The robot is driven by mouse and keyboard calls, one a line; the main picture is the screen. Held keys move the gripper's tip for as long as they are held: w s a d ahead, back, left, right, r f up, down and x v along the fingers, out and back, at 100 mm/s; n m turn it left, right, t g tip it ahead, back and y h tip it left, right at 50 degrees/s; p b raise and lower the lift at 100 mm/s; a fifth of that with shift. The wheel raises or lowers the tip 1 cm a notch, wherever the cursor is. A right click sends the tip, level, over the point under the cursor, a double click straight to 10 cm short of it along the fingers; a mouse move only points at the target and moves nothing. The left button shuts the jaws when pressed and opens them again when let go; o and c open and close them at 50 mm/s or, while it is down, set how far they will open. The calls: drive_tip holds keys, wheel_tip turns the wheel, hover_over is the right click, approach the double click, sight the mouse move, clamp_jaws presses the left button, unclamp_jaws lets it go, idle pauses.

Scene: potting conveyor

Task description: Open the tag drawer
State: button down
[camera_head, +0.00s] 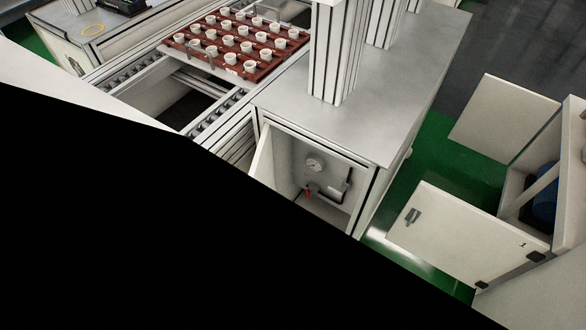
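I cannot make out a tag drawer in the head view. A large black shape covers the lower left and bottom middle and hides whatever is behind it. My gripper is not in view. A grey-topped bench (400,75) stands in the middle right. Its front has an open compartment (325,165) with a round gauge (314,165) and a small red handle (308,193) inside. A pale door panel (263,158) stands open at its left side.
A red-brown tray (262,74) with several white pots sits on the conveyor (207,122) at upper left. At right, a white cabinet has open doors, one with a handle (412,216). Green floor (425,160) shows between bench and cabinet.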

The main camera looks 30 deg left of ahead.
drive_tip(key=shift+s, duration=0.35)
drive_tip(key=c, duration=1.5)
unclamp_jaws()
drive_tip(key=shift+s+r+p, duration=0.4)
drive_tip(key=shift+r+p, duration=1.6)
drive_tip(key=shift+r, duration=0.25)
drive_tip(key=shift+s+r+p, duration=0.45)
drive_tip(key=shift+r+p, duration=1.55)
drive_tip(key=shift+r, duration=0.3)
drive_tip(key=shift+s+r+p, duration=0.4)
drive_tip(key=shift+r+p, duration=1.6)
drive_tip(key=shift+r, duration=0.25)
